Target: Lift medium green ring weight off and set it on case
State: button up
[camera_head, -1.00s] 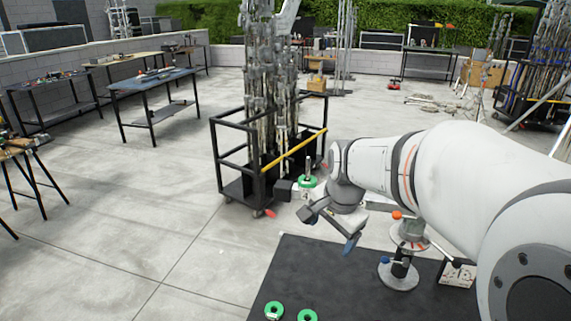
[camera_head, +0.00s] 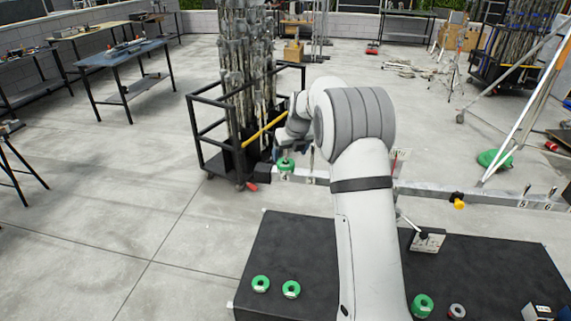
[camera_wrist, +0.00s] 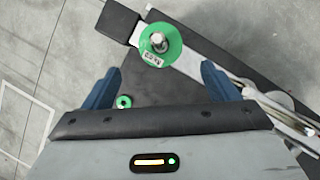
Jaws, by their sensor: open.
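A green ring weight (camera_head: 286,166) sits around an upright metal peg on the white beam in the head view. In the wrist view the green ring (camera_wrist: 166,58) shows from above with the peg through its hole and a small printed label. My gripper (camera_wrist: 161,70) is open, with its two blue fingers apart and the ring ahead between and beyond their tips, not gripped. In the head view my arm hides much of the gripper beside the ring. The black case (camera_head: 300,248) lies in front, flat-topped.
Two green rings (camera_head: 260,284) (camera_head: 291,289) lie on the left of the case; another green ring (camera_head: 422,306) and a grey ring (camera_head: 457,311) lie at its right. A black rack cart (camera_head: 215,140) stands close behind the weight. The white beam (camera_head: 460,196) runs right. The case's middle left is bare.

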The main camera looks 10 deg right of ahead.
aim_at(288, 164)
jog(key=p+x, duration=0.2)
jog(key=x, duration=0.5)
jog(key=shift+d+f, duration=0.1)
jog(key=shift+f, duration=0.05)
jog(key=c, duration=1.3)
